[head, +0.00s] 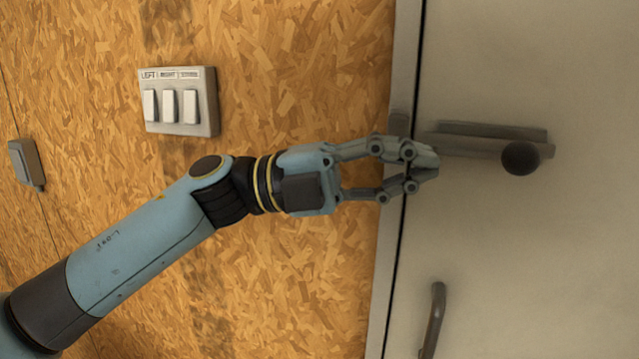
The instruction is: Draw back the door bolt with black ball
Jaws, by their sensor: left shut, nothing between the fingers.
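The door bolt (480,141) is a grey metal bar mounted on the pale door (540,260). Its black ball (520,158) sits at the bolt's right end. A small brown keeper (400,121) is on the door frame, to the left of the bolt. My left gripper (432,166) is shut and empty. Its fingertips are in front of the door's left edge, just below the bolt's left end and left of the black ball. I cannot tell whether the fingertips touch the door or the bolt. My right gripper is not in view.
A door handle (436,318) is low on the door, below the gripper. A white panel with three switches (178,101) is on the chipboard wall (300,70), above my left arm. A grey box (27,164) is at the far left. The door right of the ball is clear.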

